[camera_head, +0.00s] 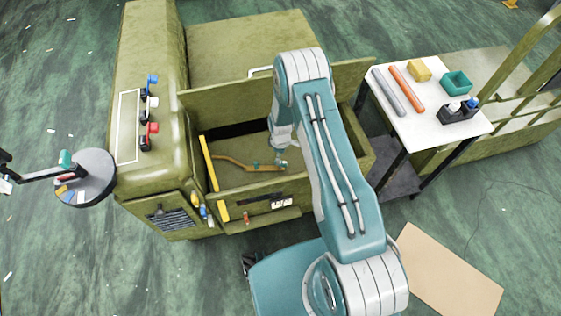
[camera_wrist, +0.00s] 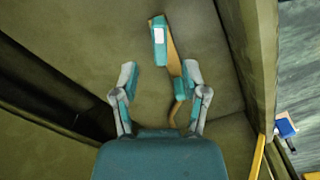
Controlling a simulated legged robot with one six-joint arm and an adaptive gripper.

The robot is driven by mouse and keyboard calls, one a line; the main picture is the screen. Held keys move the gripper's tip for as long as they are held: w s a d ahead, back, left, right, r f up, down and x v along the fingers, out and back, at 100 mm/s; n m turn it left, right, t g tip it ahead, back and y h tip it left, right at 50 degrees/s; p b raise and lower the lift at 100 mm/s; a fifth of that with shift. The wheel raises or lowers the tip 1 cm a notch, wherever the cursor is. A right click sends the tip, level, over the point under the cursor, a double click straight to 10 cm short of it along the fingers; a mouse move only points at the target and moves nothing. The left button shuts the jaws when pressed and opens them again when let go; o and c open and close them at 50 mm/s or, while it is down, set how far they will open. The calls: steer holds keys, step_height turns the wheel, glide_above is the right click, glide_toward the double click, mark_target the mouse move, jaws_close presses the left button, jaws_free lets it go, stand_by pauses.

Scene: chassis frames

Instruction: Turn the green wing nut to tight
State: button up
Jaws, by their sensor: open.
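A teal-green piece with a white patch (camera_wrist: 158,40) lies ahead of my gripper (camera_wrist: 160,74) in the wrist view, slightly beyond the fingertips. It may be the green wing nut, but its wings are not clear. It sits beside a brown strip (camera_wrist: 172,60) that runs back towards the right finger. In the head view the strip is an orange-brown bent line (camera_head: 232,161) on the floor of the open olive bay (camera_head: 225,143). My gripper (camera_head: 281,161) is down in that bay, near the strip's right end. Its fingers are apart, with nothing gripped between them.
The bay's walls (camera_head: 290,192) stand close around my gripper. A yellow bar (camera_head: 209,165) runs along the bay's left side. Coloured knobs (camera_head: 152,80) line the panel at left. A white table (camera_head: 408,117) with rods and blocks stands at right.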

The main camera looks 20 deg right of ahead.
step_height(320, 180, down, 5)
steer(key=shift+f, duration=0.2)
jaws_close()
